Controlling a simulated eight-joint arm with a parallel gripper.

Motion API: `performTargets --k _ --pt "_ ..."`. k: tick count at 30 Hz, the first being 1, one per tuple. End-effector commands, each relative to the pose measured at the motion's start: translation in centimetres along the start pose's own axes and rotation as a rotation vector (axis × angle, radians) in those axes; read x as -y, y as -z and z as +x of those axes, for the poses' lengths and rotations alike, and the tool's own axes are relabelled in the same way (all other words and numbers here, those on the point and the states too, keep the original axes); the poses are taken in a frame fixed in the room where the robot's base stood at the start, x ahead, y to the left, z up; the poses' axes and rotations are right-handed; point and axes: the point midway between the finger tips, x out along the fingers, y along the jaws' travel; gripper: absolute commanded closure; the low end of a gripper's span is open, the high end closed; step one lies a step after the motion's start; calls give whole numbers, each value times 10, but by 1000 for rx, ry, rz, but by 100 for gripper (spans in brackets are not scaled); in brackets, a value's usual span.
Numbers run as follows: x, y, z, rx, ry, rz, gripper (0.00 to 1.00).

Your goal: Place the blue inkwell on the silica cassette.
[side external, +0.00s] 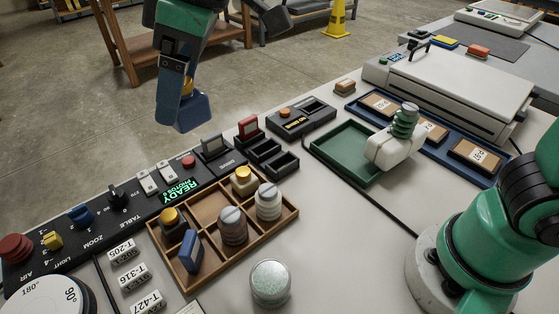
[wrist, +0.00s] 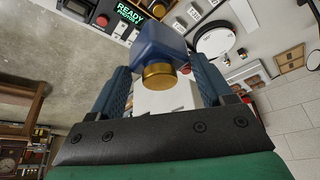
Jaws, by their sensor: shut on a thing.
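The blue inkwell (side external: 194,111) has a faceted blue body and a brass cap. My gripper (side external: 180,112) is shut on it and holds it in the air, beyond the far edge of the control panel. In the wrist view the inkwell (wrist: 158,40) sits between the fingers of my gripper (wrist: 158,68), its brass cap toward the palm. A round container of pale beads (side external: 270,283) stands on the bench at the front; it looks like the silica cassette, though I cannot be sure. It is well below and apart from the inkwell.
A wooden compartment tray (side external: 222,270) holds several jars and capped bottles, plus a blue block. A control panel (side external: 130,207) with knobs runs along the far edge. Bench between round container and green tray is clear.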

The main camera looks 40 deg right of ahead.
Motion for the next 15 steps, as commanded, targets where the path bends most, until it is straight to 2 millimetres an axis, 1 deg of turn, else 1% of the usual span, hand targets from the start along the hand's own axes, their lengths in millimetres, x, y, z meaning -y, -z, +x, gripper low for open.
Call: performTargets --k 1,3,6,10,13,15 --pt "18 -7 -10 0 17 -41 84" --pt "38 -17 -22 0 38 -91 84" --pt "63 -34 -37 -1 66 -158 84" --pt "85 -52 -51 -1 93 -226 84" --pt "94 -61 -56 -1 106 -255 84" --pt "97 -66 -54 -2 110 -266 84"
